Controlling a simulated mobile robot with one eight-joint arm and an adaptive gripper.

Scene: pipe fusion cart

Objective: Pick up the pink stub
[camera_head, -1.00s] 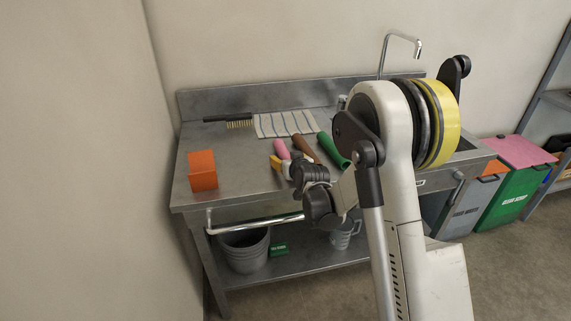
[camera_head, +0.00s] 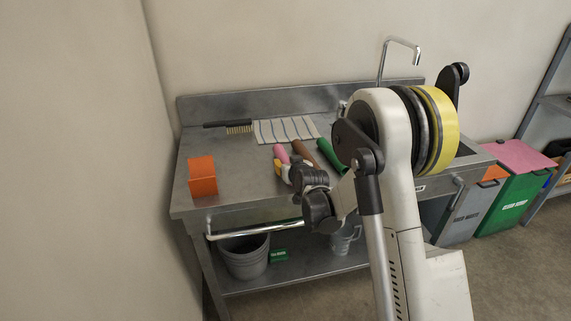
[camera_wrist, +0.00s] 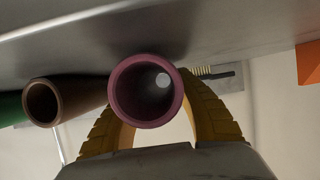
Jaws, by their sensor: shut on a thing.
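The pink stub (camera_head: 281,152) is a short hollow pipe on the left of a row of stubs on the steel bench. In the wrist view its open round end (camera_wrist: 146,112) faces me, between two yellow fingers. My gripper (camera_head: 284,169) is shut on it, with a finger on either side. The fingertips are partly hidden behind the stub. The stub is at or very near the bench top; I cannot tell if it touches. The brown stub (camera_head: 302,150) lies just right of it in the head view, and the green stub (camera_head: 329,154) farther right.
A striped cloth (camera_head: 286,129) and a brush (camera_head: 228,125) lie behind the stubs. An orange block-like holder (camera_head: 202,177) stands at the left on the bench (camera_head: 238,170). A rail runs along the front edge. The bench between holder and stubs is clear.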

